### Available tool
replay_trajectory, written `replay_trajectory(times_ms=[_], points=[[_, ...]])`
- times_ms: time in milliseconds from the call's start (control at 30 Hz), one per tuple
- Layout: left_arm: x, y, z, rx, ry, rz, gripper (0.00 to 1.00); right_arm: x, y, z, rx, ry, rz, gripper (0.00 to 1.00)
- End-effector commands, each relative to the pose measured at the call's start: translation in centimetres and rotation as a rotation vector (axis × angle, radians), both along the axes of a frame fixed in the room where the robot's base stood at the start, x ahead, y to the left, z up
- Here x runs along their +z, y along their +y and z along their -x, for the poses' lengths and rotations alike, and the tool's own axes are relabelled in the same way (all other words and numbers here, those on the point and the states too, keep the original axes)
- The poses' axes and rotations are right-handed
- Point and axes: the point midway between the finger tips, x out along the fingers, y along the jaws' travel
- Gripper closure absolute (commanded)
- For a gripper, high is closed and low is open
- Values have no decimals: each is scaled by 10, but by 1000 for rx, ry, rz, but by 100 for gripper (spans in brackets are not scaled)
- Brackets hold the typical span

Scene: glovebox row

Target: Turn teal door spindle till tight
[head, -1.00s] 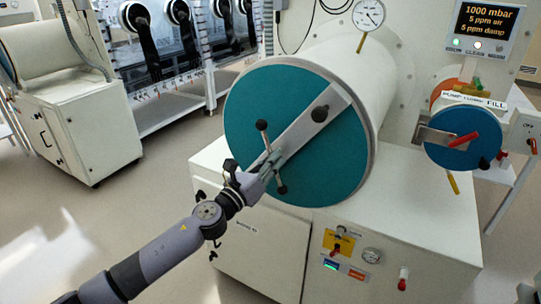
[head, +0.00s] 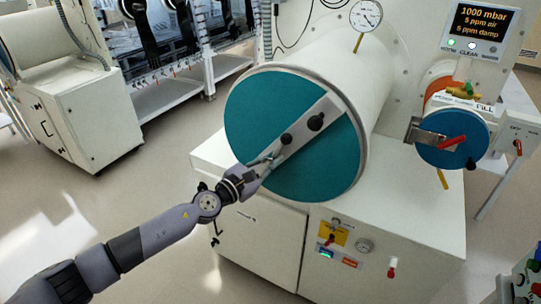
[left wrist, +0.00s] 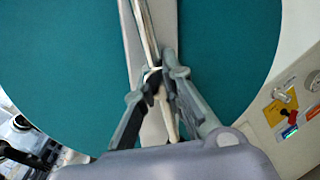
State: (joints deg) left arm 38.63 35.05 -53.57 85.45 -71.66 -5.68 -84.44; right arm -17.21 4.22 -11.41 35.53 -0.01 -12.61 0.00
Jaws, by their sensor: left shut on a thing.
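The large round teal door (head: 245,115) closes the end of a white cylinder, with a pale bar (head: 329,108) running diagonally across it. The spindle handle (head: 287,138) is a rod with a dark ball end, lying roughly along the bar. My left gripper (head: 265,163) is in front of the door's lower middle, shut on the spindle handle. In the left wrist view the fingers of the left gripper (left wrist: 158,80) close around the pale handle rod (left wrist: 147,30), with the teal door behind. My right gripper is out of view.
A smaller blue round door (head: 435,150) with a red handle is at the right. A gauge (head: 366,15) and a display (head: 480,28) reading 1000 mbar are above. A valve panel (head: 335,233) is on the white cabinet below. Open floor lies at the left.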

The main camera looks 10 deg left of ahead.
Motion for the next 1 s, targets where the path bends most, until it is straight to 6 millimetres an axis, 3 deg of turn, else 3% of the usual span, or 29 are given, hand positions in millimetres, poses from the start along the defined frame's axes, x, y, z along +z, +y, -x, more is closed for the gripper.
replay_trajectory(times_ms=[667, 700, 1000], points=[[-3, 0, 1, -1, -20, -70, 100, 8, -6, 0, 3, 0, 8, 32], [-3, 0, 1, -1, -20, -70, 90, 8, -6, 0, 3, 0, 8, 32], [-1, 0, 0, -1, -22, -66, 70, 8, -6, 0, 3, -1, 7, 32]])
